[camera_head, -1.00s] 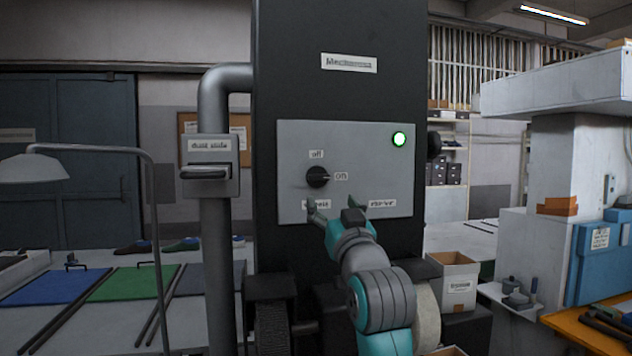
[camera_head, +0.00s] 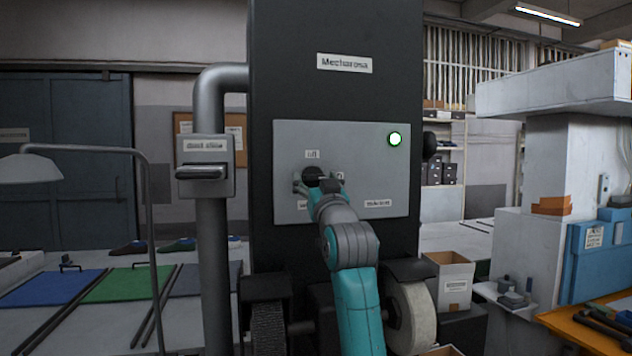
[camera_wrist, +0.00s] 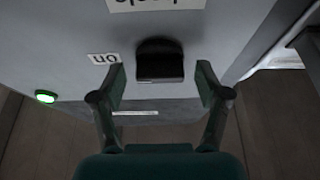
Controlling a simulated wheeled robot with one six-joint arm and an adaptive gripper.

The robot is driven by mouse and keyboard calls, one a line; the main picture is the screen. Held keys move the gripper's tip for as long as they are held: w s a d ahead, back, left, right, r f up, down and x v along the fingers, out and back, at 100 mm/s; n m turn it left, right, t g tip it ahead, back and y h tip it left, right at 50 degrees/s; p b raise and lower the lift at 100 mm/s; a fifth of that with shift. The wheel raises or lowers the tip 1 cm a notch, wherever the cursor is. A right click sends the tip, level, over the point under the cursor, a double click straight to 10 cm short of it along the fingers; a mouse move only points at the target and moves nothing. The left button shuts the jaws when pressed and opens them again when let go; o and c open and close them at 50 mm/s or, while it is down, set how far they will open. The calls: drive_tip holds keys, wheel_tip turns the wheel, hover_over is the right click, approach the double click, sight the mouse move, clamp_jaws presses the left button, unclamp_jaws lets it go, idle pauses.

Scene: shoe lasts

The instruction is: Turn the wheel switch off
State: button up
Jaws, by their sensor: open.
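The wheel switch (camera_head: 312,174) is a black round knob on the grey panel (camera_head: 358,150) of the dark machine. Its top shows above my gripper (camera_head: 318,184), which covers its lower part in the head view. The "off" label is above the knob; a green lamp (camera_head: 395,139) glows at the panel's upper right. In the wrist view the knob (camera_wrist: 160,60) lies just beyond and between the fingertips of my open gripper (camera_wrist: 160,85), with gaps on both sides. The "on" label (camera_wrist: 104,58) is beside it. Contact is not visible.
A dust slide box (camera_head: 206,166) on a grey pipe stands left of the machine. Grinding wheels (camera_head: 412,315) sit below the panel near my arm. A white carton (camera_head: 452,283) stands at the right. The air before the panel is otherwise clear.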

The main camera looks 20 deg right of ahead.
drive_tip(key=c, duration=1.2)
drive_tip(key=shift+o, duration=0.2)
drive_tip(key=shift+n, duration=0.3)
drive_tip(key=n+y, duration=0.1)
drive_tip(key=n, duration=0.2)
drive_tip(key=n+y, duration=0.2)
drive_tip(key=n, duration=0.1)
drive_tip(key=shift+d+r, duration=0.1)
drive_tip(key=shift+d, duration=0.05)
drive_tip(key=n+g+y, duration=0.1)
drive_tip(key=n, duration=0.2)
drive_tip(key=n+g+y, duration=0.1)
drive_tip(key=n+y, duration=0.1)
drive_tip(key=n, duration=0.1)
drive_tip(key=n+g, duration=0.1)
drive_tip(key=n, duration=0.1)
drive_tip(key=n+g+y, duration=0.1)
drive_tip(key=n, duration=0.2)
drive_tip(key=shift+d+r+n, duration=0.1)
drive_tip(key=shift+r+n, duration=0.05)
drive_tip(key=shift+n, duration=0.15)
drive_tip(key=shift+n+g, duration=0.9)
drive_tip(key=shift+n, duration=1.2)
